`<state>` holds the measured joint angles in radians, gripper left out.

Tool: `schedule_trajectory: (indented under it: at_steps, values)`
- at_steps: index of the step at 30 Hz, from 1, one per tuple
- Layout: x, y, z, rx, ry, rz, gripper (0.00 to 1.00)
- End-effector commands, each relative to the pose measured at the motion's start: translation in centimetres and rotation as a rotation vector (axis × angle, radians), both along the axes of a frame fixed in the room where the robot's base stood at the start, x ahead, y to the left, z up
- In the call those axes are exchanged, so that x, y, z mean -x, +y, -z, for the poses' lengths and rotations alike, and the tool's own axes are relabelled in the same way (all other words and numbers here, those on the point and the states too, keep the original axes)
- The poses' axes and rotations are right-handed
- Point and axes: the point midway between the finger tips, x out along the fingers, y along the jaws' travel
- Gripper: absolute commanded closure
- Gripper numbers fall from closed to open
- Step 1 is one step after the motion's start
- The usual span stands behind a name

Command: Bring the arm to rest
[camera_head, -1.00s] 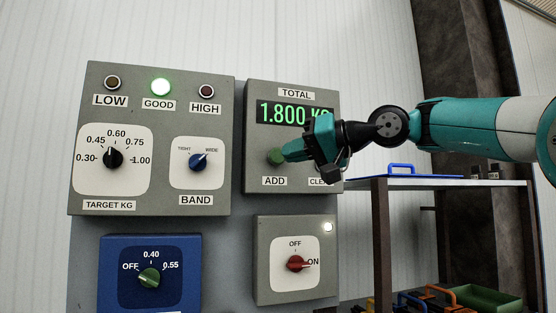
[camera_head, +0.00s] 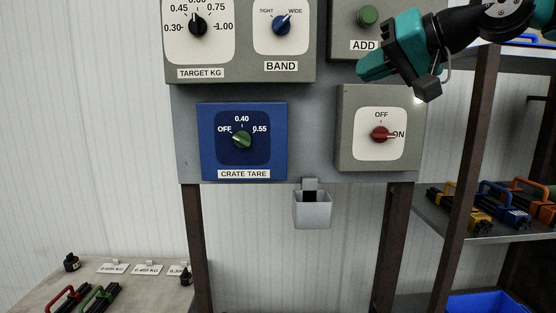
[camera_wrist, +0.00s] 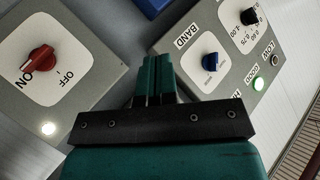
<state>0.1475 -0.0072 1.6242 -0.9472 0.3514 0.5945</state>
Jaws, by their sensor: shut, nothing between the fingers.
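My gripper (camera_head: 366,73) is teal and black and shows at the upper right of the head view, in front of the panel. Its fingers are shut together with nothing between them. In the wrist view the shut fingers (camera_wrist: 156,72) point between the red ON/OFF knob (camera_wrist: 38,60) and the blue BAND knob (camera_wrist: 209,62). My arm comes in from the upper right.
The blue CRATE TARE box (camera_head: 242,160) and the grey switch box (camera_head: 345,155) sit on the panel. A small grey bin (camera_head: 313,212) hangs below. A table (camera_head: 45,288) with rod bundles stands lower left; a shelf (camera_head: 450,235) with more is at right.

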Motion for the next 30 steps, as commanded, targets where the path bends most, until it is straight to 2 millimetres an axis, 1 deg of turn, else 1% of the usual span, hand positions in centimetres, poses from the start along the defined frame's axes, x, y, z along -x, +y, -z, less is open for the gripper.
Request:
schedule_trajectory:
  at_steps: [1,2,3,5,6,8,9,11,12,15,18,21,24,30]
  values:
    - [1.9,1.4,4.3,0.059,0.056,-0.031,1.00]
    - [2.9,1.9,6.4,0.098,0.087,-0.047,1.00]
    - [4.4,2.6,9.2,0.150,0.128,-0.072,1.00]
    - [7.0,3.2,13.3,0.229,0.188,-0.114,1.00]
    - [8.8,3.5,16.0,0.281,0.228,-0.146,1.00]
    - [11.8,3.7,19.7,0.358,0.285,-0.198,1.00]
    - [13.8,3.7,22.1,0.408,0.321,-0.235,1.00]
    - [16.8,3.5,25.2,0.477,0.370,-0.290,1.00]
    - [18.6,3.2,27.0,0.518,0.401,-0.325,1.00]
    - [22.4,2.3,30.5,0.603,0.460,-0.400,1.00]
    - [24.9,1.6,32.6,0.656,0.498,-0.450,1.00]
    - [26.1,1.2,33.5,0.681,0.518,-0.475,1.00]
    - [26.4,1.1,33.6,0.687,0.523,-0.481,1.00]
    - [26.3,1.1,33.6,0.686,0.522,-0.479,1.00]
